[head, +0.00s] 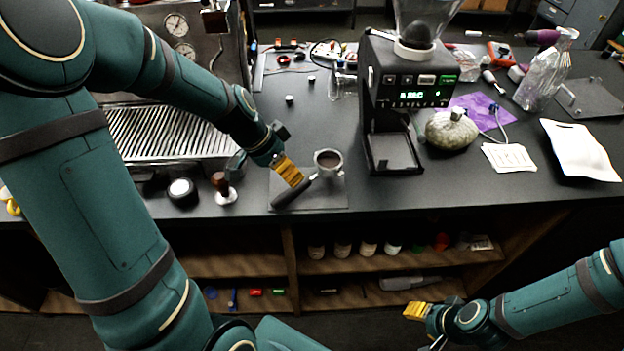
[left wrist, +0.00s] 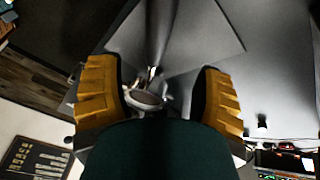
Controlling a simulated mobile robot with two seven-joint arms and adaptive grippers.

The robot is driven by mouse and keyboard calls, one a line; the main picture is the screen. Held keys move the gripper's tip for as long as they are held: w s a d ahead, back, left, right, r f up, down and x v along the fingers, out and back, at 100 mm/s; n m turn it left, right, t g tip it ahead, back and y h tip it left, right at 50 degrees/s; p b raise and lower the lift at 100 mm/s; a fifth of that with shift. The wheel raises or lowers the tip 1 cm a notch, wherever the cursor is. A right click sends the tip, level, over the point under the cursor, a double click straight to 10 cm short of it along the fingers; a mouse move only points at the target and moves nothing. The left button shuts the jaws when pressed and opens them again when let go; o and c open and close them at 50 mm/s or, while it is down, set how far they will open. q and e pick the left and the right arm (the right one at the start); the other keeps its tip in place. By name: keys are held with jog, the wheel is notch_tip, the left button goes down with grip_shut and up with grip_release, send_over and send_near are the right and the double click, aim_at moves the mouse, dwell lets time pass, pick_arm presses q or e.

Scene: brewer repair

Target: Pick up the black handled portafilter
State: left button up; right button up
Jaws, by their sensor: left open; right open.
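The portafilter (head: 328,160) lies on a dark mat (head: 325,198) near the counter's front edge. Its metal basket holds dark brown contents, and its black handle (head: 293,194) points toward the lower left. My left gripper (head: 290,172) is open, with yellow fingers, just above and beside the handle in the head view. In the left wrist view, the portafilter basket (left wrist: 148,97) shows between the spread fingers of my left gripper (left wrist: 160,92); nothing is held, and my gripper body hides part of the view. My right gripper (head: 418,310) is open and empty, low in front of the shelves.
A grinder (head: 410,90) stands right of the mat. An espresso machine (head: 170,130) stands at left, with a tamper (head: 222,188) and a round black item (head: 182,192) before it. A grey-white gourd-like object (head: 451,130) and a white tray (head: 580,150) lie right.

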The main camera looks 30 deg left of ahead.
aim_at(302, 186)
pick_arm(q)
jog(key=x, duration=0.5)
jog(key=b+x, duration=0.1)
jog(key=x, duration=0.1)
jog(key=shift+w+d, duration=0.15)
jog(key=shift+d, duration=0.25)
grip_shut()
